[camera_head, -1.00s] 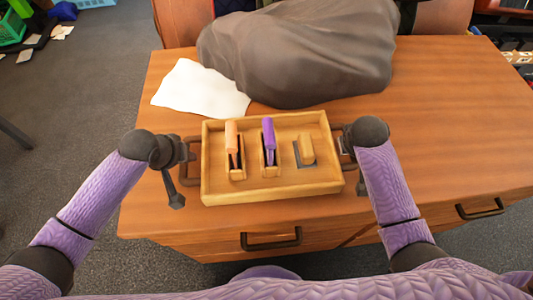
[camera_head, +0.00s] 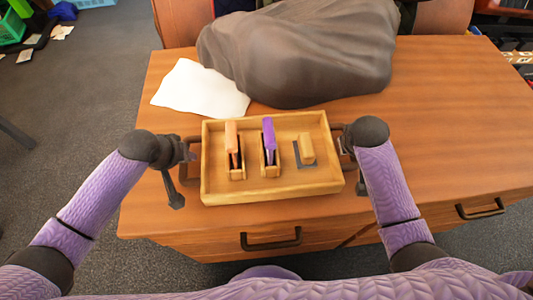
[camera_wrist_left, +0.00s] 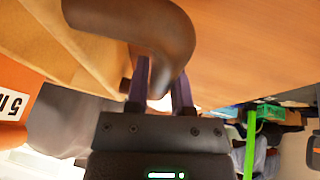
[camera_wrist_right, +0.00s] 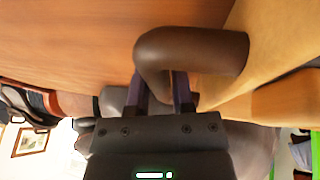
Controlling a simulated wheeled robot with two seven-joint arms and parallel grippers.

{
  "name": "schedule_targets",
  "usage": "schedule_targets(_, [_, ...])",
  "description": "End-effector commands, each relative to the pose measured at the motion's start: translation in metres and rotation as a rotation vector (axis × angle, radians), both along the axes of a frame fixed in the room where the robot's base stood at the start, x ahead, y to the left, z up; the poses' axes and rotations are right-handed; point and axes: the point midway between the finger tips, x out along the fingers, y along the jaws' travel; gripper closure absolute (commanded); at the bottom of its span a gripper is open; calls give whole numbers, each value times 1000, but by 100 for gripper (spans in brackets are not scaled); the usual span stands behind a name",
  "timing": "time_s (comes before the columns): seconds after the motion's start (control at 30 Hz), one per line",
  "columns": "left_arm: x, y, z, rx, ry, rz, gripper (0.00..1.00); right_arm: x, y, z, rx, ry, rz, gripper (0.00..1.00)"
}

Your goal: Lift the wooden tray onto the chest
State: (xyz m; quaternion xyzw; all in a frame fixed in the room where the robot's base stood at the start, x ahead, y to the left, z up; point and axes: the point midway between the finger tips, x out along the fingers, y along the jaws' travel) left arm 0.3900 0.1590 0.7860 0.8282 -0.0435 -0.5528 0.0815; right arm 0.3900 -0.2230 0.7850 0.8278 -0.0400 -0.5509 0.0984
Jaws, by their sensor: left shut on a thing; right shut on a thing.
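The wooden tray (camera_head: 270,192) is at the front of the wooden chest's top (camera_head: 450,120), in the head view. It looks level; I cannot tell whether it rests on the top or hangs just above it. It holds an orange-handled tool (camera_head: 231,140), a purple-handled tool (camera_head: 269,135) and a small wooden block tool (camera_head: 306,150). My left gripper (camera_wrist_left: 160,85) is shut on the tray's dark left handle (camera_wrist_left: 130,25). My right gripper (camera_wrist_right: 160,88) is shut on the dark right handle (camera_wrist_right: 200,48).
A large grey-brown saddle-like bulk (camera_head: 300,55) covers the back of the chest top. A white cloth or sheet (camera_head: 200,90) lies behind the tray at the left. The top is bare to the right. Dark drawer pulls (camera_head: 271,239) stick out in front.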

Motion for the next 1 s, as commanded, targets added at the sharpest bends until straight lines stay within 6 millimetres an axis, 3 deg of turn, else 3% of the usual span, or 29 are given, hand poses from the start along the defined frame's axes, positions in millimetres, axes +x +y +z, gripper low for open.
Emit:
schedule_targets(0.37, [1,0,3,0,-3,1,100,1,0,3,-1,-3,0,100])
schedule_targets(0.73, [3,0,58,0,-23,1,100,3,0,58,0,-23,0,100])
schedule_targets(1.0, [3,0,59,0,-23,1,100,3,0,59,-1,-23,-1,100])
